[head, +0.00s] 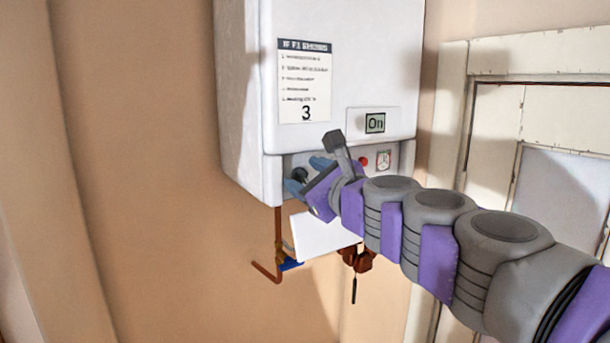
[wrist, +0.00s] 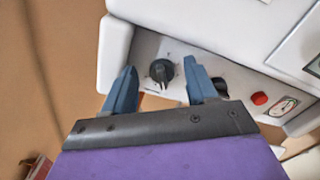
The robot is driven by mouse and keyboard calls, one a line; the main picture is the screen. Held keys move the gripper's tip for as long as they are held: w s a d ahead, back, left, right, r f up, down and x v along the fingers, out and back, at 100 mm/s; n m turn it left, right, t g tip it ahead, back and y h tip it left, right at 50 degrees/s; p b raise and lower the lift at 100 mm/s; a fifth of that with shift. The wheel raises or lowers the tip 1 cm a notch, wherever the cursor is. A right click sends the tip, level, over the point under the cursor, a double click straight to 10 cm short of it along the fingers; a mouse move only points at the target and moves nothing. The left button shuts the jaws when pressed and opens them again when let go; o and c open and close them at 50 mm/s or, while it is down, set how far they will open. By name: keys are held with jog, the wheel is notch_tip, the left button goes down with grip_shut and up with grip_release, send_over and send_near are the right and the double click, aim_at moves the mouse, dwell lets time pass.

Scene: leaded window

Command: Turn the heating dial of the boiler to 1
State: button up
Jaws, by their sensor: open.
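The white boiler (head: 330,60) hangs on the wall, with a grey control panel along its lower front. A black dial (head: 300,175) sits at the left of that panel, and it also shows in the wrist view (wrist: 161,70) with a small pointer and faint marks around it. The number it points at is too small to read. My gripper (head: 308,174) is at the panel. In the wrist view its blue fingers (wrist: 160,88) are open, one on each side of the dial, with visible gaps and no clear contact. A second dark knob (wrist: 219,86) is partly hidden behind the right finger.
A red button (wrist: 260,98) and a round gauge (wrist: 284,106) lie right of the dials. A label reading "3" (head: 305,85) and an "On" display (head: 375,123) are above. A white flap (head: 318,236) and pipes (head: 277,235) hang below. A window frame (head: 540,70) stands at right.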

jog(key=shift+w+a, duration=0.25)
jog(key=shift+w, duration=0.05)
jog(key=c, duration=1)
